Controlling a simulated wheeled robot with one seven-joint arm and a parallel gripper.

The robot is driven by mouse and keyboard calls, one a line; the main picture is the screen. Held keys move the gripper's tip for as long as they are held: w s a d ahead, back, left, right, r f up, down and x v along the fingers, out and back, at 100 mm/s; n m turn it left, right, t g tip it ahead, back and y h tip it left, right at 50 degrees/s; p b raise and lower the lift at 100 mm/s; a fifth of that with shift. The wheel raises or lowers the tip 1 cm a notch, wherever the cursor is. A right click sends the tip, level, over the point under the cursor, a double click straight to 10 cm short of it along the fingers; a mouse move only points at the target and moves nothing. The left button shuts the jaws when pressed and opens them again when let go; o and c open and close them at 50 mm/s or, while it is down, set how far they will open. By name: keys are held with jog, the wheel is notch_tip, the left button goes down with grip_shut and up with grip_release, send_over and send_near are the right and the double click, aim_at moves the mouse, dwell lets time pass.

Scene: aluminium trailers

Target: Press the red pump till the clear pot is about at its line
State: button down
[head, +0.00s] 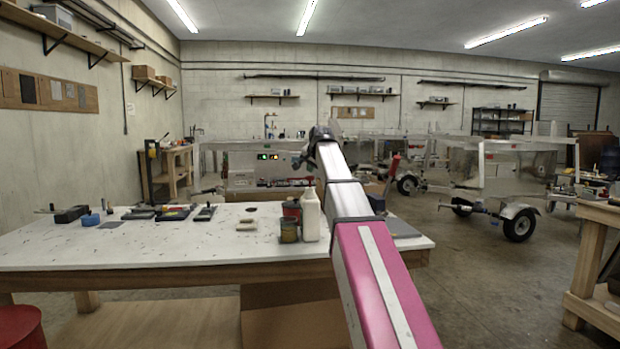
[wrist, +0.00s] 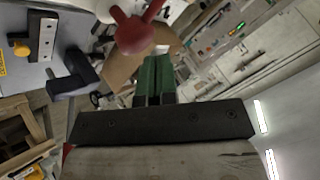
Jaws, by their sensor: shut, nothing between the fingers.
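In the wrist view, my gripper (wrist: 154,62) has its green fingers together and empty. A red forked part (wrist: 135,28), which looks like the red pump's top, is just beyond the fingertips; I cannot tell whether they touch. A whitish shape shows behind it at the top edge, too cut off to identify. In the head view, my arm reaches out over the white table, and its dark end is too small to read there. I cannot make out the clear pot or its line in either view.
The white table (head: 130,245) bears a white bottle (head: 310,218), a dark pot (head: 289,231) and a red can (head: 291,208) beside my arm. Tools lie along its far left edge. A wooden bench (head: 592,250) stands at right. Aluminium trailers (head: 510,168) stand behind.

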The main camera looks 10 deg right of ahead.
jog(key=shift+r, duration=0.3)
jog(key=shift+r, duration=2.5)
